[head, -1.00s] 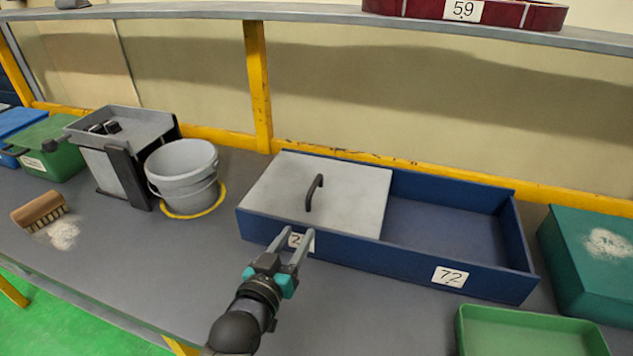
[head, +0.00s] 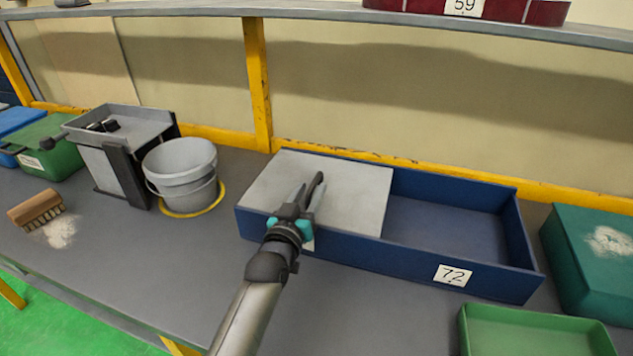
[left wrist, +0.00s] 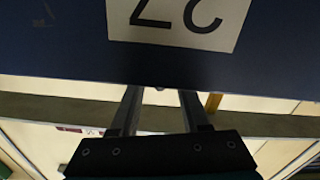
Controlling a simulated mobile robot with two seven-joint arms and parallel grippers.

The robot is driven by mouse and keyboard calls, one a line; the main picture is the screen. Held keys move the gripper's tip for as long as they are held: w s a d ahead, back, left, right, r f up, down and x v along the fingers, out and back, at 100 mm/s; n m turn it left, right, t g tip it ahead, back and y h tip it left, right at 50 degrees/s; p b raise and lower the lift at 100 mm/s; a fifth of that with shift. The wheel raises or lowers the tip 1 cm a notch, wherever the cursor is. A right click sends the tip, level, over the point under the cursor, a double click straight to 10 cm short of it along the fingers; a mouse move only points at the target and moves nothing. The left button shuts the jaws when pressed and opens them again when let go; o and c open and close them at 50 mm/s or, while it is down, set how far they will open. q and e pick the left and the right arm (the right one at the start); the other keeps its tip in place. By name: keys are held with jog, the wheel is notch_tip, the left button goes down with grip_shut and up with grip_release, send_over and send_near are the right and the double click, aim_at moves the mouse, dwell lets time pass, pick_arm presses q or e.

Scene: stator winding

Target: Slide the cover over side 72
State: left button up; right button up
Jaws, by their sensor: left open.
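The blue two-part box (head: 385,252) stands on the bench, with label 72 (head: 453,275) on the front of its right side. The grey flat cover (head: 355,195) lies over the left side; the right side is open and looks empty. The cover's dark upright handle (head: 318,184) is near its middle. My left gripper (head: 306,190) is open, with its fingers overlapping the handle in the head view. I cannot tell whether they touch it. In the left wrist view the fingers (left wrist: 160,92) lie by the edge of the box's front wall (left wrist: 60,50), with the other label upside down. The handle is not visible there.
A green tray (head: 530,335) and a teal box (head: 590,250) are at the right. A grey bucket (head: 181,170), a grey-topped bin (head: 118,125) and a brush (head: 38,208) are at the left. A shelf runs above. Bench in front of the box is mostly clear.

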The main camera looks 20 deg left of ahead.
aim_at(320, 173)
pick_arm(q)
jog(key=shift+w+d+b, duration=0.1)
jog(key=shift+w+b, duration=0.4)
jog(key=shift+w, duration=1.95)
grip_shut()
